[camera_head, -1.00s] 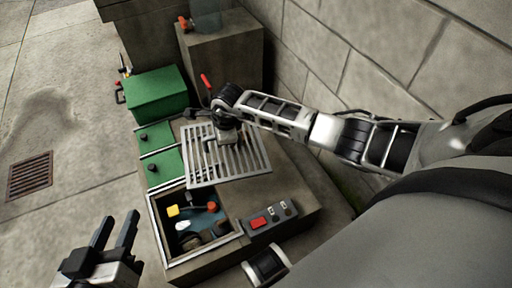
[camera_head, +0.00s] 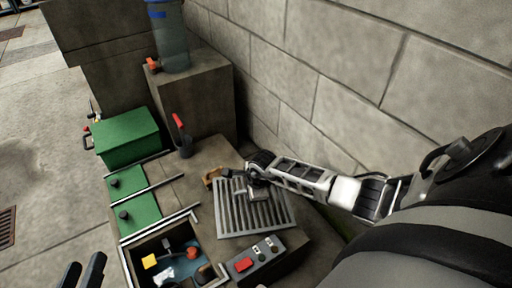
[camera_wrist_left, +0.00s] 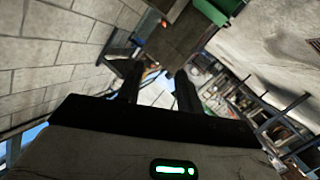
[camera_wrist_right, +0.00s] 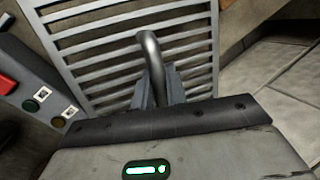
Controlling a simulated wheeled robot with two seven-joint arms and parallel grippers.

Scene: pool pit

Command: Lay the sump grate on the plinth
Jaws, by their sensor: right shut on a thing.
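The sump grate (camera_head: 283,214) is a grey metal grid of parallel bars with a raised bent handle (camera_wrist_right: 151,62). My right gripper (camera_head: 258,182) is shut on that handle; the grate also fills much of the right wrist view (camera_wrist_right: 95,60). The grate lies about level over the stone plinth top (camera_head: 186,188), right of the open sump and behind the control panel. I cannot tell whether it touches the stone. My left gripper (camera_head: 84,272) is open and empty at the lower left, partly cut off; its parted fingers show in the left wrist view (camera_wrist_left: 158,88).
The open sump (camera_head: 132,262) holds a yellow block and other small items. Green covers (camera_head: 138,211), a green box (camera_head: 128,138), a red-handled lever (camera_head: 180,135) and a brown item (camera_head: 212,176) stand near. The control panel (camera_head: 257,258) is close in front; a block wall (camera_head: 330,90) bounds the right.

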